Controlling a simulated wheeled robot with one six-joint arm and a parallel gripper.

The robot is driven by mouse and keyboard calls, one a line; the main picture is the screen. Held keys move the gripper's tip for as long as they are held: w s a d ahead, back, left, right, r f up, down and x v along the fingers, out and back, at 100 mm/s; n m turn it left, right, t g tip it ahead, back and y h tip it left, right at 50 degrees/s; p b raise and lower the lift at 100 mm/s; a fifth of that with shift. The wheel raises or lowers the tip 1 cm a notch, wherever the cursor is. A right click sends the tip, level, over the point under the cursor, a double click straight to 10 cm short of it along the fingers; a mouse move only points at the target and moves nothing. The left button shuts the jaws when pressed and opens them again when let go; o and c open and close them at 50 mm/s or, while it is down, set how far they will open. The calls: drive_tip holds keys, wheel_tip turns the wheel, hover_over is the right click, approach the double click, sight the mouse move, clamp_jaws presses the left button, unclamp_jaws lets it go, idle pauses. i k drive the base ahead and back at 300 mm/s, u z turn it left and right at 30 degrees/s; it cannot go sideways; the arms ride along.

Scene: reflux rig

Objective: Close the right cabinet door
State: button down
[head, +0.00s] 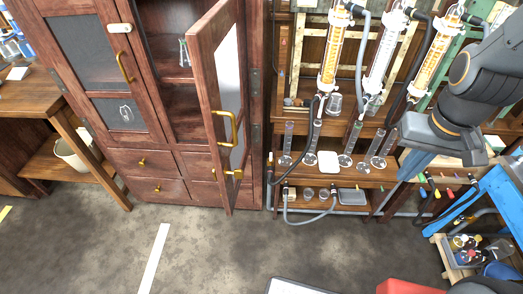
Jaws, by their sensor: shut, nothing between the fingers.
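The wooden cabinet (262,60) stands at the left and centre of the head view. Its right door (206,100) is open and swung out toward me, seen at a steep angle. It has a pale pane (230,75) and a brass handle (234,130). The open door partly hides the cabinet's interior and lower right drawer. The left door (100,60) is closed and has a brass handle (124,68). My gripper (405,174) is at the right of the view, well to the right of the open door and apart from it. Its jaws are shut and empty.
A wooden bench (345,177) with condensers (333,50), cylinders and hoses stands between the door and my gripper. A wooden table (35,95) is at the left. A blue frame (500,190) is at the right. The grey floor (200,250) before the cabinet is mostly clear.

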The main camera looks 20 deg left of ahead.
sight(221, 81)
drive_tip(key=z, duration=0.05)
drive_tip(key=k, duration=0.8)
drive_tip(key=u, duration=1.55)
drive_tip(key=i, duration=0.5)
drive_tip(key=u, duration=0.05)
